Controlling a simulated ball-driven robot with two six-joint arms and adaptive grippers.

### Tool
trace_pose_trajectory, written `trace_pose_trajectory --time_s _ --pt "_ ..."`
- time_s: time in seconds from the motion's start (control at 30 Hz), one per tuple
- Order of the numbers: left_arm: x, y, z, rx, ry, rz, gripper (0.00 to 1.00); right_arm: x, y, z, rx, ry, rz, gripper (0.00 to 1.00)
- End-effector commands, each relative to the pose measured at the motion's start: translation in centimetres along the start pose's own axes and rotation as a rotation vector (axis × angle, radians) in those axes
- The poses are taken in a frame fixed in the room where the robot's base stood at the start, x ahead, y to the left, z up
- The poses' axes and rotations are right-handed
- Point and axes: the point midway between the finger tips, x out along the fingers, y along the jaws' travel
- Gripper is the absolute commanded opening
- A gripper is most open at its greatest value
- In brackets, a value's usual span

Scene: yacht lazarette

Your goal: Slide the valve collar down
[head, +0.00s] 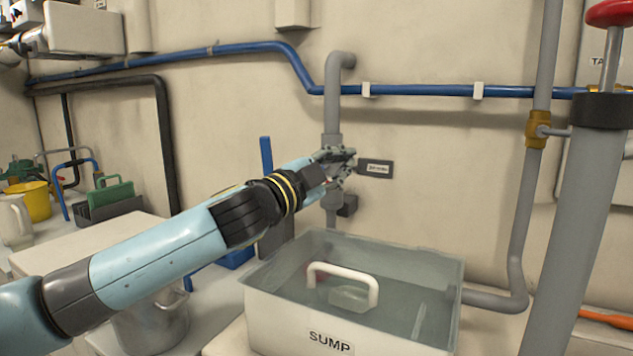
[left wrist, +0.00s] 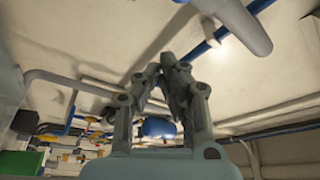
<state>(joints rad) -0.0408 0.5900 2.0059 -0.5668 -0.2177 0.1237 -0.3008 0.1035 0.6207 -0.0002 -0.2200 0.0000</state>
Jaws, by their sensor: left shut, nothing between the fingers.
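A grey vertical pipe (head: 333,100) comes down the wall behind the sump box. A thicker grey sleeve (head: 332,139) sits on it just above my left gripper; I cannot tell whether this is the valve collar. My left gripper (head: 346,160) is shut and empty in front of the pipe, beside a small dark label plate (head: 376,169). It hides part of the pipe, and I cannot tell whether it touches it. In the left wrist view, the fingertips (left wrist: 168,64) are together with nothing between them, and a grey pipe (left wrist: 240,22) shows at the upper right.
A clear-walled box marked SUMP (head: 330,340) with a white handle (head: 343,282) stands below the gripper. A blue pipe (head: 430,90) crosses the wall. A thick grey column with a red knob (head: 612,13) stands at right. A metal pot (head: 150,322) stands under my arm.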

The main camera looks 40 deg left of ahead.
Motion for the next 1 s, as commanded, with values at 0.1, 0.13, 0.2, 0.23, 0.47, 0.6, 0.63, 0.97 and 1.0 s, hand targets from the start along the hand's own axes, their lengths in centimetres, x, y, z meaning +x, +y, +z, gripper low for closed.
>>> trace_pose_trajectory --time_s 0.1,0.13,0.2,0.23,0.47,0.6,0.63,0.97,1.0 --pt "-1.6 0.7 0.4 0.006 -0.001 0.006 0.00 1.7 -0.7 0.5 0.002 -0.007 -0.006 0.60" --pt "-2.0 0.7 0.4 0.007 -0.001 0.007 0.00 1.9 -1.1 0.5 0.004 -0.008 -0.011 0.60" --pt "-3.0 0.7 0.3 0.008 0.000 0.007 0.00 2.4 -2.4 0.7 0.009 -0.011 -0.024 0.60" --pt "-3.4 0.7 0.3 0.007 0.002 0.006 0.00 2.7 -2.8 0.8 0.011 -0.012 -0.029 0.60" --pt "-6.6 0.3 0.1 0.006 0.000 0.005 0.00 2.9 -3.0 1.0 0.012 -0.014 -0.030 0.60" --pt "-7.8 0.2 0.0 0.005 -0.001 0.003 0.00 2.6 -2.5 0.9 0.010 -0.013 -0.025 0.60" --pt "-8.0 0.2 0.0 0.003 -0.001 0.003 0.00 2.6 -2.4 0.9 0.009 -0.013 -0.024 0.60" --pt "-8.4 0.1 0.0 -0.002 0.002 -0.001 0.00 2.6 -1.8 0.9 0.007 -0.013 -0.018 0.60" --pt "-8.4 0.1 0.0 -0.002 0.002 -0.001 0.00 2.6 -1.9 0.8 0.007 -0.012 -0.018 0.60"
